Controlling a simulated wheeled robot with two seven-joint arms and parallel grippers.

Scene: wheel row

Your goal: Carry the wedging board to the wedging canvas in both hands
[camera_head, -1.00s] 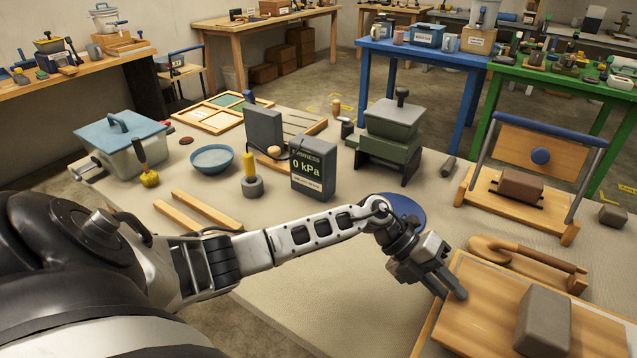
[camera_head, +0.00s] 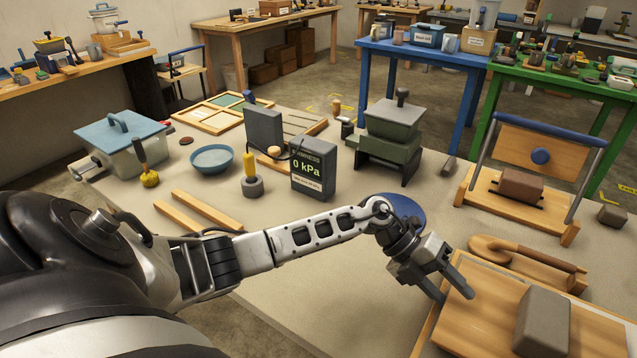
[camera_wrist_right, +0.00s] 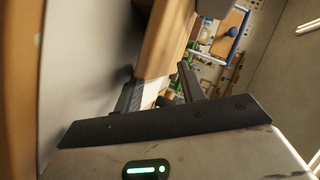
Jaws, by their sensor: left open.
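The wedging board (camera_head: 480,318) is a flat light-wood board at the lower right of the head view, with a grey block on it. My left gripper (camera_head: 456,293) is at the board's left edge, its fingers spread, one over the board's top and one by its edge. In the right wrist view, my right gripper (camera_wrist_right: 160,90) has its fingers apart with a wooden edge (camera_wrist_right: 165,40) reaching between them. A gap shows beside one finger. The wedging canvas may be the beige surface (camera_head: 300,290) left of the board; I cannot tell surely.
A curved wooden tool (camera_head: 525,262) lies just behind the board. A wooden stand with a blue knob (camera_head: 541,156) is farther back. A blue disc (camera_head: 405,208) lies behind my left wrist. A dark gauge box (camera_head: 313,170) and two wooden strips (camera_head: 195,210) are to the left.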

